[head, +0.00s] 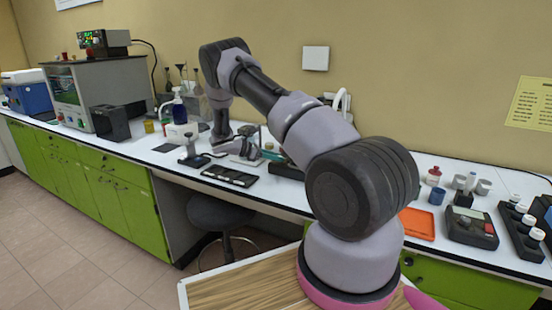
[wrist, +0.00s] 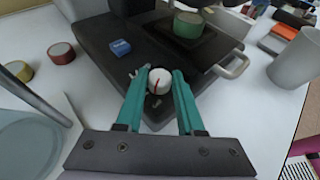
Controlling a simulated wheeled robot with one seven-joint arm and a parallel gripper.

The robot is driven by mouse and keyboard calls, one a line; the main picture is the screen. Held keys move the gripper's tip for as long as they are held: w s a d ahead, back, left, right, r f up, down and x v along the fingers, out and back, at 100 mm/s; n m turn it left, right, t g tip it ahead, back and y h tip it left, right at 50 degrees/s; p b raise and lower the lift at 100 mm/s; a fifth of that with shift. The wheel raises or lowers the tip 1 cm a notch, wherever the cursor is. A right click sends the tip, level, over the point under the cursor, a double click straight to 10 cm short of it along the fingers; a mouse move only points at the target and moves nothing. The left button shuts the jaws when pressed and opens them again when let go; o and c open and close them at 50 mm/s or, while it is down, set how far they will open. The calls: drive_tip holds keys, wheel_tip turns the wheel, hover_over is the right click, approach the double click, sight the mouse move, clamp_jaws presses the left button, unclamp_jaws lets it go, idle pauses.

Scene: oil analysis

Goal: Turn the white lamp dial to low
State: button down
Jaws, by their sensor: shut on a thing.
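The white dial (wrist: 160,82) with a red pointer line sits on the near edge of a dark, flat device (wrist: 105,48) in the wrist view. The red line points roughly away from my gripper. My gripper (wrist: 160,76) has its two teal fingers on either side of the dial, shut on it. In the head view my gripper (head: 264,154) is low over the bench, and the dial cannot be made out there.
A metal handle (wrist: 232,66) sticks out at right, near a grey mug (wrist: 294,60). Red (wrist: 62,53) and yellow (wrist: 19,70) rolls lie at left. A black tray (head: 230,176) lies on the bench.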

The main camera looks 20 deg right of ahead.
drive_tip(key=m+g+y, duration=0.1)
drive_tip(key=m+g, duration=0.3)
drive_tip(key=m+g+y, duration=0.1)
drive_tip(key=m+g, duration=0.1)
drive_tip(key=shift+w+d+y, duration=0.15)
drive_tip(key=shift+w+y, duration=0.15)
drive_tip(key=shift+w, duration=0.1)
drive_tip(key=shift+g, duration=0.5)
drive_tip(key=c, duration=0.5)
unclamp_jaws()
drive_tip(key=shift+r, duration=0.1)
